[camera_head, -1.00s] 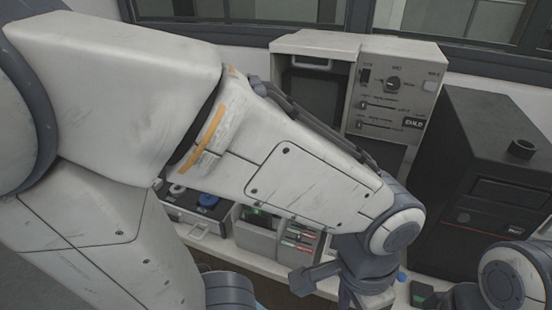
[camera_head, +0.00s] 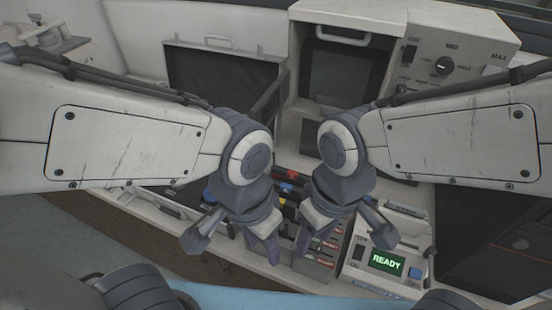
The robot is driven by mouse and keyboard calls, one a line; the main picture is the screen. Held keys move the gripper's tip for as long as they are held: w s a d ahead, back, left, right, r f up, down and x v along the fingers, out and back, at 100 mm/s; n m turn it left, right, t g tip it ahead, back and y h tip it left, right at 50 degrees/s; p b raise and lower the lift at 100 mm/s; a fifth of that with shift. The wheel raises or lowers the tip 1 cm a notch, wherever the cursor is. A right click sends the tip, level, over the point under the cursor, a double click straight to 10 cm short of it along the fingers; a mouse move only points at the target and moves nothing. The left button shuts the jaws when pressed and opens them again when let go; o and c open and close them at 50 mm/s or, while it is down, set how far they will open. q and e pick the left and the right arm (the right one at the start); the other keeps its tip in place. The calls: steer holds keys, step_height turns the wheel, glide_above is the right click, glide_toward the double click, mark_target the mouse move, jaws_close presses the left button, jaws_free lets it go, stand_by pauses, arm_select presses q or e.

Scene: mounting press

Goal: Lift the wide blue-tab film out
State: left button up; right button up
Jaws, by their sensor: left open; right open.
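A small blue tab (camera_head: 287,187) shows between my two wrists, just below a red tab (camera_head: 290,175), in a dark row of slots. I cannot tell whether it is the wide film's tab; the film's body is not distinguishable. My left gripper (camera_head: 261,248) is open, pointing down in front of the row. My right gripper (camera_head: 293,243) is open close beside it on the right, also pointing down. Both look empty. The grippers and wrists hide much of the row.
A device with a green READY display (camera_head: 386,263) stands at the front right. A light cabinet with a knob panel (camera_head: 456,62) stands behind. An open dark-lined case (camera_head: 215,78) is at the back left. A dark box (camera_head: 490,235) is at the right.

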steer(key=w+a+n, duration=0.2)
steer(key=w, duration=0.6)
steer(key=n+h+p, duration=0.1)
steer(key=n+p, duration=0.1)
steer(key=n, duration=0.2)
glide_toward(292, 193)
steer(key=shift+s+d+f, duration=0.1)
steer(key=shift+d+f, duration=0.25)
steer(key=shift+d, duration=0.3)
steer(key=shift+s+d+f, duration=0.1)
steer(key=shift+d+f, duration=0.2)
steer(key=shift+d, duration=0.3)
steer(key=shift+w+f, duration=0.25)
steer(key=shift+f, duration=0.05)
steer(key=shift+f+n, duration=0.3)
steer(key=shift+f, duration=0.1)
step_height(292, 193, down, 9)
steer(key=p, duration=0.1)
steer(key=shift+f+p, duration=0.15)
steer(key=shift+p, duration=0.25)
jaws_close()
